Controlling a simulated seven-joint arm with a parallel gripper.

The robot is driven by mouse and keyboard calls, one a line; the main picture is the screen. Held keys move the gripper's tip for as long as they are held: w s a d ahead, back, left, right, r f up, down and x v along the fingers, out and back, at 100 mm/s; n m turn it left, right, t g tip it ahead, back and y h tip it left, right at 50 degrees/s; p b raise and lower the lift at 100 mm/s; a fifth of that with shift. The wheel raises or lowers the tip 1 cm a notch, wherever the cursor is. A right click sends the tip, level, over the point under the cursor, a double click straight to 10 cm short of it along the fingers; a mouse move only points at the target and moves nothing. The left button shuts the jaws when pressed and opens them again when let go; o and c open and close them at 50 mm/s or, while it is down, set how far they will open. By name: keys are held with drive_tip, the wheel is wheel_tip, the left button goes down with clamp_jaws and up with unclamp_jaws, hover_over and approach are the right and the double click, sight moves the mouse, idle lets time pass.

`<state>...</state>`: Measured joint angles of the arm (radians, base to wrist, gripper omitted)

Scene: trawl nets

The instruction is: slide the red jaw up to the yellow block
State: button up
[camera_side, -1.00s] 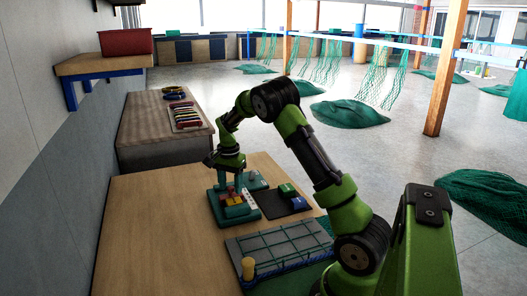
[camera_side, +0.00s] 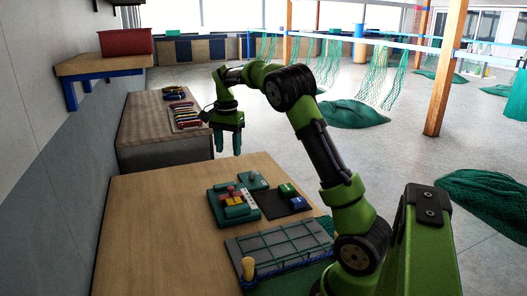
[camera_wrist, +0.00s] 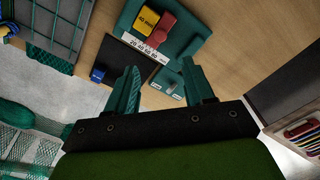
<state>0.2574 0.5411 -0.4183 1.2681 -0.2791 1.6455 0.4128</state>
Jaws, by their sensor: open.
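The red jaw (camera_side: 231,190) is on the teal fixture (camera_side: 218,210) on the wooden table; it also shows in the wrist view (camera_wrist: 155,40). The yellow block (camera_side: 233,201), marked 40 mm in the wrist view (camera_wrist: 146,18), is on the same fixture, right beside the red jaw. I cannot tell whether they touch. A white scale strip (camera_wrist: 134,45) runs along the fixture. My gripper (camera_side: 228,153) is open and empty, raised above and beyond the fixture. Its teal fingers also show in the wrist view (camera_wrist: 162,72), with nothing between them.
A dark mat (camera_side: 277,204) holds a green block (camera_side: 287,190) and a blue block (camera_side: 298,203) to the right of the fixture. A gridded net board (camera_side: 275,243) lies nearer the camera. The table's left part is clear. A tray of colored tools (camera_side: 186,115) is on the bench behind.

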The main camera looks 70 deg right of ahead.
wheel_tip(320, 180, up, 3)
drive_tip(key=shift+r, duration=0.2)
